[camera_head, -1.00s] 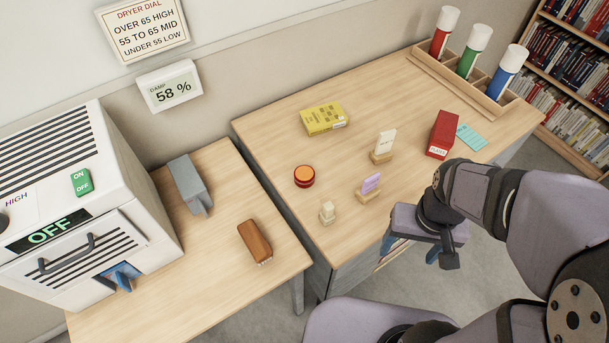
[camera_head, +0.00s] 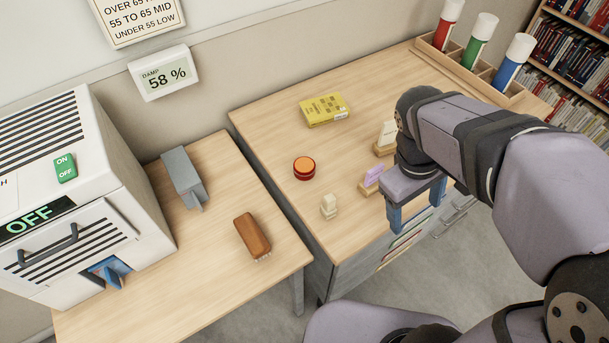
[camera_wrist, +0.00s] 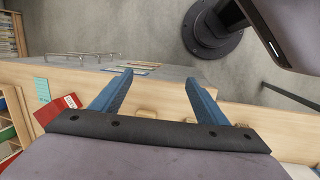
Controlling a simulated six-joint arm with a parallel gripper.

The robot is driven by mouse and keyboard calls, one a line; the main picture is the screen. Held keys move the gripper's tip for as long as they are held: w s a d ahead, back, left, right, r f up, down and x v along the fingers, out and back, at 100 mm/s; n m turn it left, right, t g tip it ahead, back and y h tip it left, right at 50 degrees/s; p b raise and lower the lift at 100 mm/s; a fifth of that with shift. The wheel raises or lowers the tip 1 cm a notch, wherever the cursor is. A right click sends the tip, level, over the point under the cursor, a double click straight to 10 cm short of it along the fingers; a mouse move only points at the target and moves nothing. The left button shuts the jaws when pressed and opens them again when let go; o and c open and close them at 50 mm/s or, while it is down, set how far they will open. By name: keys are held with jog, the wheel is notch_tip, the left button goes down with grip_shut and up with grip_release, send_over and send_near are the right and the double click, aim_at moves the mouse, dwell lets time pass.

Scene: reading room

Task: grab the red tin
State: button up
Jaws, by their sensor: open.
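The red tin (camera_head: 304,168) is a short round tin with an orange top. It stands on the right-hand wooden desk, left of the small stands, with clear desk around it. My gripper (camera_head: 416,218) is to the right of the tin and apart from it, over the front edge of the desk. Its two blue fingers are spread with nothing between them. In the wrist view my gripper (camera_wrist: 158,78) also shows open and empty, and I cannot make out the tin there.
A purple piece on a stand (camera_head: 371,181), a cream stamp (camera_head: 328,207) and a white card stand (camera_head: 386,138) are near. A yellow box (camera_head: 324,109) lies behind the tin. A red box (camera_wrist: 60,108) shows in the wrist view. A brown brush (camera_head: 252,236) lies on the left table.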

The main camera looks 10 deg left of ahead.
jog(key=w+a+f+n+t+h+b, duration=0.2)
jog(key=w+a+f+n+b, duration=0.15)
jog(key=w+n+b, duration=0.2)
notch_tip(320, 180, up, 5)
jog(key=n+t+h+b, duration=0.2)
jog(key=n+t+b, duration=0.85)
jog(key=n, duration=0.65)
send_over(300, 168)
jog(key=s+a, duration=0.2)
jog(key=s, duration=0.3)
jog(key=shift+m+g, duration=0.25)
jog(key=shift+g, duration=0.2)
jog(key=f, duration=1.4)
jog(key=shift+w, duration=0.2)
jog(key=shift+f, duration=0.25)
jog(key=shift+a+x, duration=0.1)
jog(key=shift+x, duration=1.75)
jog(key=shift+a+x, duration=0.15)
jog(key=shift+x, duration=1.7)
jog(key=shift+f, duration=0.1)
jog(key=c, duration=1.2)
